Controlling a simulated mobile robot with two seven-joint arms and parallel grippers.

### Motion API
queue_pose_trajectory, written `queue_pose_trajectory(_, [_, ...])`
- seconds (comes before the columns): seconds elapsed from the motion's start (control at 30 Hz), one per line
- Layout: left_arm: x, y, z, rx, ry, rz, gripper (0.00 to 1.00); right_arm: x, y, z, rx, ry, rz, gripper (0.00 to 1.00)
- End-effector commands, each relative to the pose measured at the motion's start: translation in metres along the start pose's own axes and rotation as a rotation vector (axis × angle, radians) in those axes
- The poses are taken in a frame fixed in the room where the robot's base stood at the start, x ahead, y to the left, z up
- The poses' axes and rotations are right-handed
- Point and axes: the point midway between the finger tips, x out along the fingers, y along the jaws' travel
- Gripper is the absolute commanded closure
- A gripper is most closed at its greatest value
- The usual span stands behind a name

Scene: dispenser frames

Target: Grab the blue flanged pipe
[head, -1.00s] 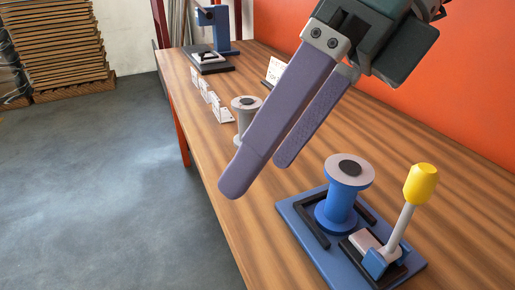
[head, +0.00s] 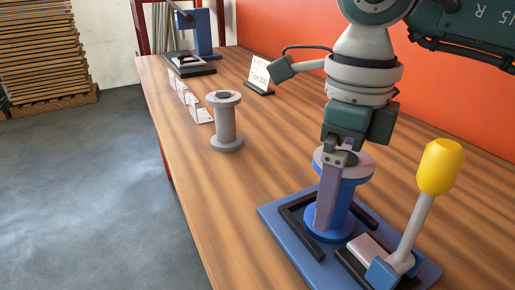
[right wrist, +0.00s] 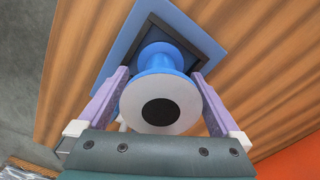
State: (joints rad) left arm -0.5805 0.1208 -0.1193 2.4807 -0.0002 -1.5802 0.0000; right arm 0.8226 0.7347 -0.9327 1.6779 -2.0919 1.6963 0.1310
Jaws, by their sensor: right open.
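The blue flanged pipe (head: 344,205) stands upright on a blue fixture plate (head: 272,219) at the lower right of the head view. Its grey top face with a black centre shows in the right wrist view (right wrist: 185,117). My right gripper (head: 326,222) comes down over the pipe with its fingers pointing down. In the right wrist view my right gripper (right wrist: 160,75) is open, with one finger on each side of the pipe. I cannot tell whether the fingers touch it. The gripper hides part of the pipe in the head view. My left gripper is not in view.
A yellow-handled lever (head: 440,166) stands beside the pipe on its right. A grey flanged pipe (head: 226,127) stands farther back on the wooden table (head: 190,160). Small white sign holders (head: 200,115), a card stand (head: 259,73) and a blue device (head: 203,35) are behind.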

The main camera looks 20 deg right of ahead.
Motion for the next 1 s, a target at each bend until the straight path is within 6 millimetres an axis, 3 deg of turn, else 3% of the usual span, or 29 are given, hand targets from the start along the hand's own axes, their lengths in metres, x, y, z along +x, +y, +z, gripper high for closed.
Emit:
queue_pose_trajectory(0.33, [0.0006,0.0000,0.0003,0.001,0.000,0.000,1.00,0.0087,-0.0002,0.0000,-0.001,-0.001,-0.001,0.02])
queue_pose_trajectory(1.0, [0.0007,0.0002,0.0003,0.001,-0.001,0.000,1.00,0.0080,-0.0002,0.0003,0.000,-0.002,0.000,0.78])
